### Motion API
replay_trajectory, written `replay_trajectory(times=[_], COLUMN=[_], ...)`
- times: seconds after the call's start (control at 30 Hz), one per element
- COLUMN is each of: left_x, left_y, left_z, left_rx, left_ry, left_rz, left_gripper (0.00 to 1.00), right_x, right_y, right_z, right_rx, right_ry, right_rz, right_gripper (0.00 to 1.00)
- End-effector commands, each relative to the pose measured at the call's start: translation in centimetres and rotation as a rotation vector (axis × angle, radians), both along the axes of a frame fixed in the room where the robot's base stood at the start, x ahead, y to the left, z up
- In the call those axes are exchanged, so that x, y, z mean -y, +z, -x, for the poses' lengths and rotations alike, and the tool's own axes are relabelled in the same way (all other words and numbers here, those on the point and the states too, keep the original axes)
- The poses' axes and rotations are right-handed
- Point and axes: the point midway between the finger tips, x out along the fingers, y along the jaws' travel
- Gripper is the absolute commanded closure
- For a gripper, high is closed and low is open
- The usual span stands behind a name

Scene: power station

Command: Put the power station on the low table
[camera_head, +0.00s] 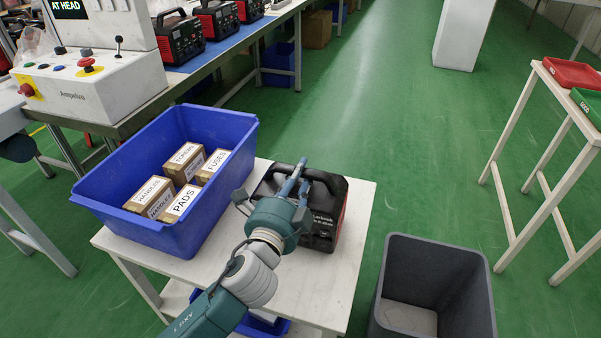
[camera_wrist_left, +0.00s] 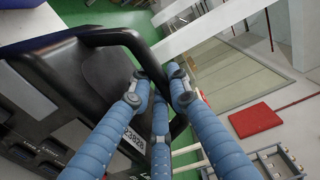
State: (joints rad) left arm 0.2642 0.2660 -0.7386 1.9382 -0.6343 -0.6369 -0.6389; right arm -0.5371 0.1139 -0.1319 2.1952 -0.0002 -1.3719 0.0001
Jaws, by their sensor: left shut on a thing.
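The power station (camera_head: 326,213) is a black box with red sides and a black top handle. In the head view it is on the white low table (camera_head: 325,273), to the right of a blue bin. My left gripper (camera_head: 294,180) is over the power station, with its fingers at the handle. In the left wrist view the blue fingers (camera_wrist_left: 160,100) are closed around the black handle (camera_wrist_left: 110,38), and the dark body (camera_wrist_left: 70,110) shows beside them. My arm hides part of the power station's near side. My right gripper is not in view.
The blue bin (camera_head: 215,215) with several labelled boxes fills the table's left part. A grey open bin (camera_head: 460,262) stands on the floor to the right. More power stations (camera_head: 180,36) are on the blue bench (camera_head: 215,48) at the back. Green floor is clear beyond the table.

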Motion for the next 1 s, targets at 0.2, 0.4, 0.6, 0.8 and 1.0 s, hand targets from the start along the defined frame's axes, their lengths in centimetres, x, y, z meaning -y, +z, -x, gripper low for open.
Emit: replay_trajectory(times=[0.2,0.4,0.6,0.8,1.0], left_x=[0.0,0.0,-0.4,-1.7,-2.9], left_y=[-0.1,-0.1,-0.1,-0.1,0.0], left_z=[0.0,0.0,1.2,5.2,9.0], left_rx=[-0.001,-0.001,-0.003,-0.004,-0.003], left_ry=[0.000,0.000,-0.001,0.000,0.000], left_rz=[0.000,0.000,0.000,0.000,0.000], left_gripper=[0.64,0.64,0.64,0.64,0.64], right_x=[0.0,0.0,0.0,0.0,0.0], right_y=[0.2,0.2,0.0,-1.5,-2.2], right_z=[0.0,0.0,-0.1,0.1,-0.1], right_rx=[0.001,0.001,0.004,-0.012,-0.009], right_ry=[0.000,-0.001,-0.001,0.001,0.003], right_rz=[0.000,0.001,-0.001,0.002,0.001], right_gripper=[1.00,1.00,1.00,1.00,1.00])
